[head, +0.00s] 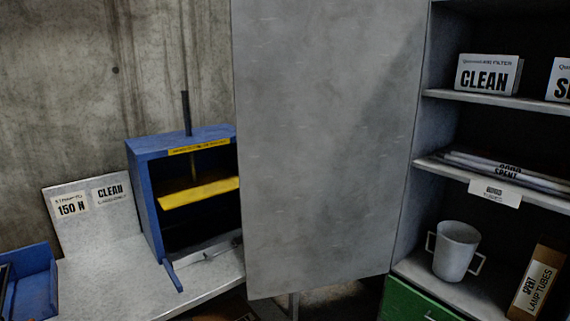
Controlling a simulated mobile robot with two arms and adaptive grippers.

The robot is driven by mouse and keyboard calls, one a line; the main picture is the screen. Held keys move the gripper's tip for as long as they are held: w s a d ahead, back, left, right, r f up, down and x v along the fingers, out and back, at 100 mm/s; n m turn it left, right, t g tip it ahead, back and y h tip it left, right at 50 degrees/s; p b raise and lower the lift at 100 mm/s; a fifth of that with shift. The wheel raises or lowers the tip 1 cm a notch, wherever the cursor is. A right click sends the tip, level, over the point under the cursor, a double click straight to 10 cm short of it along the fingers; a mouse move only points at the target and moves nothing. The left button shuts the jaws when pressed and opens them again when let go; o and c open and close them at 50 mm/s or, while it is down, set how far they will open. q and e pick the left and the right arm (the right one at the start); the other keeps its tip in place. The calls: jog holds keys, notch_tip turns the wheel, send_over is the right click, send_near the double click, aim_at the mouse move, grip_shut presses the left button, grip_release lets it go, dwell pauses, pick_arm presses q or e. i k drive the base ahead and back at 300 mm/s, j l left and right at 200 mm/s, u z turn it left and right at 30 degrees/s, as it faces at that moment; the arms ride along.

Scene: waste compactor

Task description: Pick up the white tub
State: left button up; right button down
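The white tub (456,251) stands upright on the lowest visible shelf of the grey cabinet at the right. It is a tapered bucket shape with a squared handle on each side. Nothing touches it from above, and its inside is mostly hidden. Neither of my grippers shows in the head view.
A grey cabinet door (325,140) hangs open left of the shelves. A box of lamp tubes (537,283) stands right of the tub, and a green drawer (412,302) lies below. A blue compactor (150,200) with a yellow plate stands on the grey bench (110,280).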

aim_at(457, 243)
jog(key=z, duration=1.3)
jog(key=i+l, duration=0.15)
jog(key=i, duration=0.4)
jog(key=i+l+u, duration=0.1)
jog(key=i, duration=0.4)
